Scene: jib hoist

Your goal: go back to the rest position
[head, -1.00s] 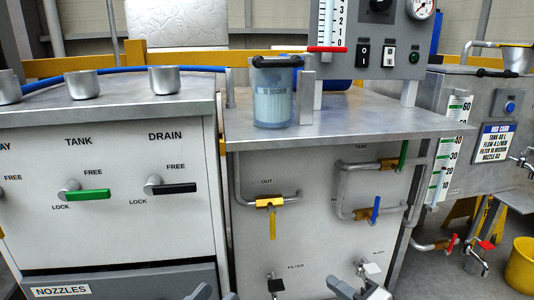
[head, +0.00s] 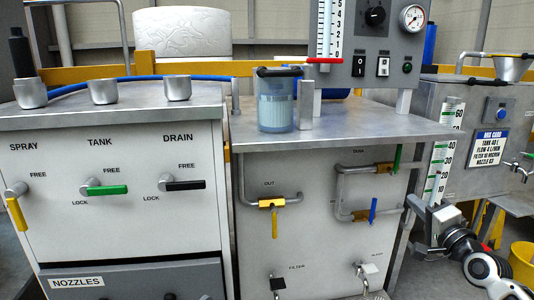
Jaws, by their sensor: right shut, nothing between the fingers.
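My right gripper (head: 428,222) is at the lower right, in front of the grey tank unit and beside the right edge of the middle cabinet. It is shut and holds nothing. My right arm comes in from the lower right corner. My left gripper cannot be made out in the head view.
A clear canister with a dark rim (head: 277,102) stands on the metal worktop (head: 360,122), beside a grey post. The left cabinet (head: 120,150) carries SPRAY, TANK and DRAIN levers and a NOZZLES drawer (head: 130,280). Pipes with coloured valve handles line the middle cabinet. A yellow bucket (head: 523,262) stands at right.

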